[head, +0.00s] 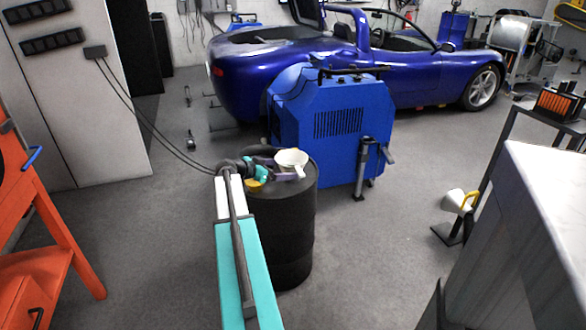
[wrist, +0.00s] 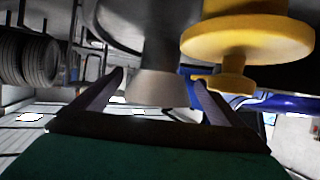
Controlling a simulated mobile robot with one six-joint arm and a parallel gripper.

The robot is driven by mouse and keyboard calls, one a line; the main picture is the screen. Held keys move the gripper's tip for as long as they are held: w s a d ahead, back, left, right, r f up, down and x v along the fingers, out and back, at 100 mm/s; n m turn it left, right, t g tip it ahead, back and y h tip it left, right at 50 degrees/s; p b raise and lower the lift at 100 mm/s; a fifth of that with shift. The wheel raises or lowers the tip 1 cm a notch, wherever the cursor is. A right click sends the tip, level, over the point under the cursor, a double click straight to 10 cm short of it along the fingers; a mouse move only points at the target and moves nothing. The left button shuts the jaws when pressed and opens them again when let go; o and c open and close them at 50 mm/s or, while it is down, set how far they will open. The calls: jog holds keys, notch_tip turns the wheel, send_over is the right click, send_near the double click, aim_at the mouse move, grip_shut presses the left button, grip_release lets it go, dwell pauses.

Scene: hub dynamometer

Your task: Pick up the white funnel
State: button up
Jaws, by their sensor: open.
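The white funnel (head: 291,157) is at the top of the black drum, wide mouth up. In the wrist view its spout (wrist: 160,88) shows pale grey between my two fingers, with a gap on each side. My gripper (head: 278,168) is open at the drum top, its fingers reaching to either side of the funnel's lower part. It also shows in the wrist view (wrist: 157,78). The fingers do not appear shut on the funnel. How the funnel is supported is hidden.
A yellow knob-like object (head: 254,186) is beside my gripper on the black drum (head: 290,240), and close to the right finger in the wrist view (wrist: 248,38). A blue machine (head: 335,120) stands behind. A grey cabinet (head: 530,240) is at right.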

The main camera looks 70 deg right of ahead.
aim_at(290, 169)
jog(key=shift+x, duration=2.6)
jog(key=shift+a, duration=0.1)
jog(key=c, duration=1)
jog(key=shift+r, duration=0.1)
